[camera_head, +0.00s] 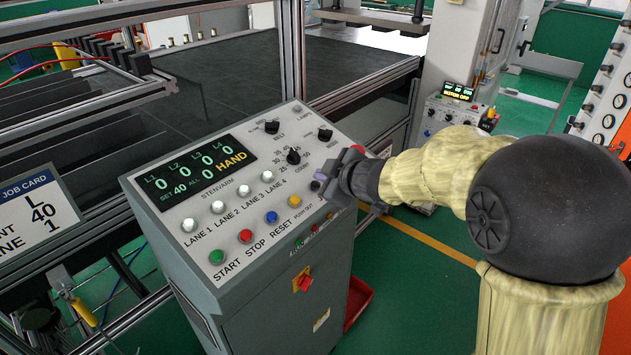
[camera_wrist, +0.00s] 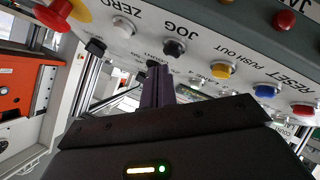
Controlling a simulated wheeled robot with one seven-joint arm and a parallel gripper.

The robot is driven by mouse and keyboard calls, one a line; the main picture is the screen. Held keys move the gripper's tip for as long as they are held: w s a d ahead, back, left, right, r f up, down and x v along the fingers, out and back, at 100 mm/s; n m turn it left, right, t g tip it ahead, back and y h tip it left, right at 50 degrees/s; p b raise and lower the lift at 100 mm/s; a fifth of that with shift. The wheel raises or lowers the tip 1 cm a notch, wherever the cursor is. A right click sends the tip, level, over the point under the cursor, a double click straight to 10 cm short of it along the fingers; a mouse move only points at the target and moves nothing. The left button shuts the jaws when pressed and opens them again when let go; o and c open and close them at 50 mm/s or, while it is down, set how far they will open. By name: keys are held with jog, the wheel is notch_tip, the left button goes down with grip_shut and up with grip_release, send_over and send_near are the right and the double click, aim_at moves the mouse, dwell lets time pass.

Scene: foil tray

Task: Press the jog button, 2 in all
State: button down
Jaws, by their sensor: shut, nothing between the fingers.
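The grey control console (camera_head: 290,245) has a sloped button panel in the head view. Its display (camera_head: 200,171) shows zeros for the lanes and the word HAND. In the wrist view the black jog button (camera_wrist: 174,47) sits beside the JOG label, between the yellow PUSH OUT button (camera_wrist: 222,70) and the white ZERO button (camera_wrist: 123,27). In the head view my gripper and arm hide the jog button. My gripper (camera_head: 321,183) is shut and empty over the panel's right part. Its fingers (camera_wrist: 157,72) appear close to the jog button in the wrist view; contact cannot be told.
Blue RESET (camera_head: 270,217) and red STOP (camera_head: 245,236) buttons lie left of my gripper, with white lane buttons above. Black selector knobs (camera_head: 293,157) rise behind it. A red-and-yellow emergency stop (camera_wrist: 57,13) is beyond ZERO. A job card (camera_head: 35,215) hangs at left.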

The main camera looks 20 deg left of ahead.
jog(key=r+p, duration=0.1)
jog(key=d+r+p, duration=0.1)
jog(key=r+p, duration=0.2)
jog(key=p, duration=0.1)
jog(key=shift+s+d+r, duration=0.15)
jog(key=shift+s+r, duration=0.15)
jog(key=shift+r, duration=0.1)
dwell(0.7)
